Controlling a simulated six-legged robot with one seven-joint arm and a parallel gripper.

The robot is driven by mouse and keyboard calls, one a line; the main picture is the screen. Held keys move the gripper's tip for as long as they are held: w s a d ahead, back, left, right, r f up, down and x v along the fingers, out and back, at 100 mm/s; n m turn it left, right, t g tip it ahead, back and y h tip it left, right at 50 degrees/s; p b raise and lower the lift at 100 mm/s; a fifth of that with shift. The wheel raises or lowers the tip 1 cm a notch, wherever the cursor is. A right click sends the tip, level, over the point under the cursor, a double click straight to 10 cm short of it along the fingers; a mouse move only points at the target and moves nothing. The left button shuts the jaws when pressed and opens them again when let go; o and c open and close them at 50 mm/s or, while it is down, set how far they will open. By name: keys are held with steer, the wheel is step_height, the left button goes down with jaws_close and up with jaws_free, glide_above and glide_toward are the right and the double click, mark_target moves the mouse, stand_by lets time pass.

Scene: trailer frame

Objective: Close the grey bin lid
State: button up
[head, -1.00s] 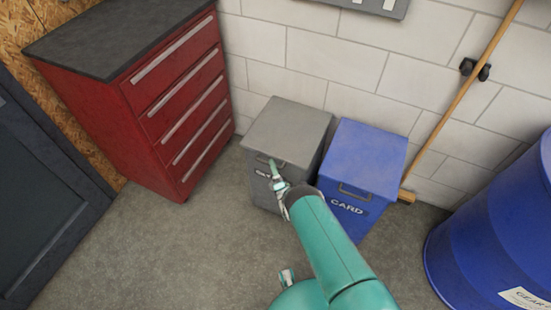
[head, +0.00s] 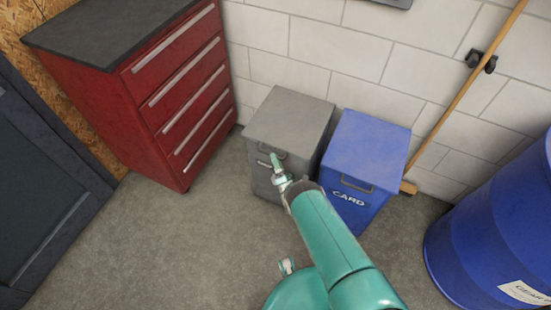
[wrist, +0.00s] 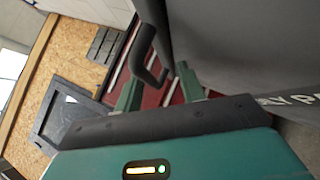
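The grey bin (head: 262,178) stands against the wall. Its grey lid (head: 290,118) lies flat across the top and looks down, though a small gap could not be made out from here. A dark handle (head: 272,152) is on the lid's front edge. My gripper (head: 276,161) is at the front of the bin, right by this handle. In the wrist view my gripper (wrist: 158,84) has its two green fingers apart, with the end of the dark handle (wrist: 150,62) close before and between them. I cannot tell whether they touch it.
A blue bin (head: 362,165) marked CARD stands close on the right of the grey bin. A red drawer cabinet (head: 165,105) is on the left, and a blue drum (head: 490,235) on the right. A broom handle (head: 465,85) leans at the wall. The floor in front is clear.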

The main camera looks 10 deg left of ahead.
steer(key=shift+w+r, duration=0.1)
stand_by(0.5)
steer(key=v, duration=1.3)
steer(key=shift+s+d, duration=0.2)
steer(key=shift+s, duration=0.05)
